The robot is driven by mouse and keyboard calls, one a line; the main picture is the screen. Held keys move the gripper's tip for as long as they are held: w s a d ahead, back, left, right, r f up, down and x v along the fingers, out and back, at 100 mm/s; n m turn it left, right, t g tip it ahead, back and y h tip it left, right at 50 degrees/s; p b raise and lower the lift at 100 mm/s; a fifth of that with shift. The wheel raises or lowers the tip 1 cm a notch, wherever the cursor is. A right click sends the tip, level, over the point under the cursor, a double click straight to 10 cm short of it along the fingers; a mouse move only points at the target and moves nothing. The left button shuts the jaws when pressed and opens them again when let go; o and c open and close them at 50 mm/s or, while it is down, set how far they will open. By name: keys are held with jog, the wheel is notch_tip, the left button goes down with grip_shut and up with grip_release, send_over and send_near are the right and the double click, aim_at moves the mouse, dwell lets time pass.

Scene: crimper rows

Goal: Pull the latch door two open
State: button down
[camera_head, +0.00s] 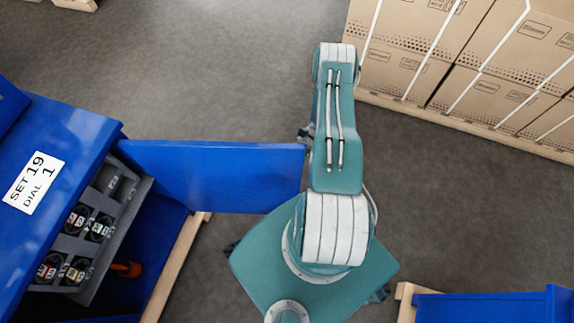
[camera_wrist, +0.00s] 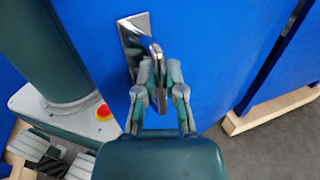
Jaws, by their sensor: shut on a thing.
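The blue latch door (camera_head: 225,178) stands swung out from the blue cabinet (camera_head: 60,130) at the left of the head view. It also fills much of the wrist view (camera_wrist: 225,60). A shiny metal handle (camera_wrist: 133,32) is fixed to the door's face in the wrist view. My gripper (camera_wrist: 160,75) is shut on the handle's bent lower end. In the head view my arm hides most of the gripper and the handle, near the door's free edge. No number for the door can be read.
Inside the cabinet stands a grey rack (camera_head: 95,235) with several round dark items. A sign (camera_head: 33,182) reads "SET 19 DIAL 1". Cardboard boxes (camera_head: 470,60) on a pallet stand at the upper right. Another blue unit (camera_head: 480,308) is at the lower right. Grey floor lies clear beyond the door.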

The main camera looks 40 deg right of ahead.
dwell(0.3)
jog(key=c, duration=0.7)
grip_release()
jog(key=shift+d, duration=0.1)
jog(key=v, duration=1.2)
jog(key=shift+w+f, duration=0.1)
